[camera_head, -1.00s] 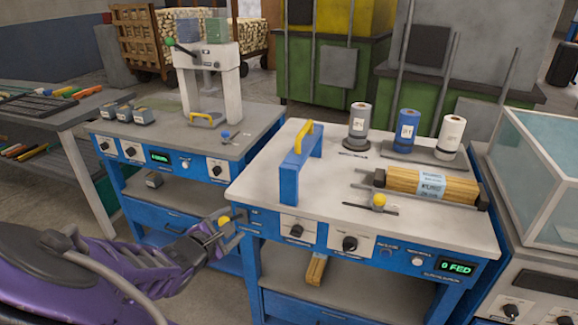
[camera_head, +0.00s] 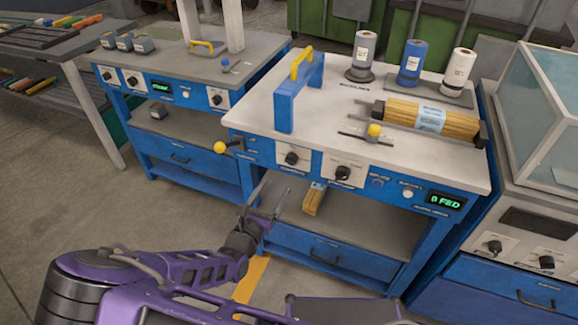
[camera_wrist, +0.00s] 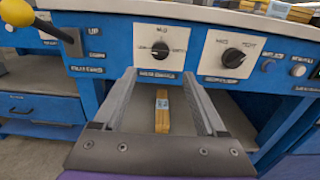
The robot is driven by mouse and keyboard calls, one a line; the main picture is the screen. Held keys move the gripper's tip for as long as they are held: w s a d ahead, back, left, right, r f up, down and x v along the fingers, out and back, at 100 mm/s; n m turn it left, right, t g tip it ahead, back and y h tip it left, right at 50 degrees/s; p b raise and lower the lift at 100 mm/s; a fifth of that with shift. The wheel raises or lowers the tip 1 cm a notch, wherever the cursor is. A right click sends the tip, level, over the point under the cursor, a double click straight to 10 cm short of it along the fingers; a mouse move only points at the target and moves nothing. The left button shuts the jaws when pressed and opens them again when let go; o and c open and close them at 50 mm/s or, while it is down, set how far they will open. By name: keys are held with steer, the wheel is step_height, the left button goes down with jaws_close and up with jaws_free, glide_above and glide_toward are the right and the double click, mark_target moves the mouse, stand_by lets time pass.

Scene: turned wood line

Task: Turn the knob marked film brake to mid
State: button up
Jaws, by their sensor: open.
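Two black knobs on pale plates sit on the blue front panel of the right-hand bench. The left knob (camera_wrist: 160,48) has a mark above it that looks like "MID" and a small label below that I cannot read for certain; it also shows in the head view (camera_head: 291,158). The right knob (camera_wrist: 233,56) has marks on both upper sides; it also shows in the head view (camera_head: 343,173). My gripper (camera_wrist: 160,77) is open and empty, its fingers pointing at the panel just below the left knob, apart from it. In the head view my gripper (camera_head: 275,188) is below the panel.
A yellow-tipped lever (camera_head: 220,147) sticks out at the panel's left end. A wooden bundle (camera_head: 314,198) lies on the lower shelf. Buttons and a green display (camera_head: 445,201) are at the panel's right. Floor in front is clear.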

mark_target(289, 164)
steer(key=b+x, duration=0.1)
steer(key=x, duration=0.9)
steer(key=shift+w+d, duration=0.15)
steer(key=shift+w, duration=0.2)
jaws_close()
